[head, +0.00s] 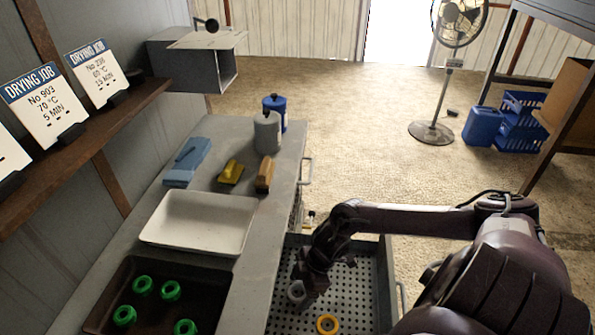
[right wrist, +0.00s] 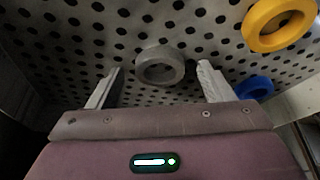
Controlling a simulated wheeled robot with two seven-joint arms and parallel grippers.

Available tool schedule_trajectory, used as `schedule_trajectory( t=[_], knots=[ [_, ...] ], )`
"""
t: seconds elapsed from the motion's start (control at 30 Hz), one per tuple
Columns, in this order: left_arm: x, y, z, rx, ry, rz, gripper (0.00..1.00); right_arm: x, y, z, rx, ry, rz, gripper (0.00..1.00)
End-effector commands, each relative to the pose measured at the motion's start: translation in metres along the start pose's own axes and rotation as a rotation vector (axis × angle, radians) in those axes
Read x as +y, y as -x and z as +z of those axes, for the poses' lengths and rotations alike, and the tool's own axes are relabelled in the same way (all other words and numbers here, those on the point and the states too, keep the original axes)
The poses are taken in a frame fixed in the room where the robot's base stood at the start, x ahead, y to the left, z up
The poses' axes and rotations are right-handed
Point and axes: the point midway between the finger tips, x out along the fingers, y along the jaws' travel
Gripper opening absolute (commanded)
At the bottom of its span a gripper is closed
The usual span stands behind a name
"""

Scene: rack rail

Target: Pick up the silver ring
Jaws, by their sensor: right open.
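The silver ring (head: 297,291) lies on the perforated floor of the open drawer (head: 350,258), just below my right gripper. It also shows in the right wrist view (right wrist: 141,66), lying between and ahead of the two fingertips. My right gripper (head: 306,289) reaches down into the drawer. In the right wrist view its jaws (right wrist: 160,75) are spread apart with nothing held between them. A yellow ring (head: 327,324) lies nearby, and it shows at the upper right of the right wrist view (right wrist: 280,22). My left gripper is not in view.
A blue ring (right wrist: 254,87) lies beside the right finger, near the drawer wall. On the counter are a dark tray (head: 120,275) with several green rings, a white tray (head: 200,222), a grey canister (head: 267,133) and a yellow-handled tool (head: 231,172).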

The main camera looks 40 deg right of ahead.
Motion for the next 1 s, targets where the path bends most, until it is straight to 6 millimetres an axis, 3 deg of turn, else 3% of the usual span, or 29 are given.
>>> schedule_trajectory(
  t=[0.1, 0.47, 0.77, 1.0],
  knots=[
    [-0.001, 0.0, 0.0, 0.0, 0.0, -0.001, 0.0, 0.0, 0.0, 0.0, 0.0, 0.0, 0.001, 0.74],
    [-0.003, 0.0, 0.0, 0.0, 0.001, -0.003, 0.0, 0.0, 0.001, 0.0, 0.0, -0.001, 0.001, 0.27],
    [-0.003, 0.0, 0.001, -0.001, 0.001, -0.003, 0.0, 0.001, 0.002, -0.001, 0.001, 0.0, 0.001, 0.25],
    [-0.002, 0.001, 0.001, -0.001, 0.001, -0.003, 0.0, 0.001, 0.022, -0.009, 0.0, 0.002, 0.003, 0.25]
  ],
)
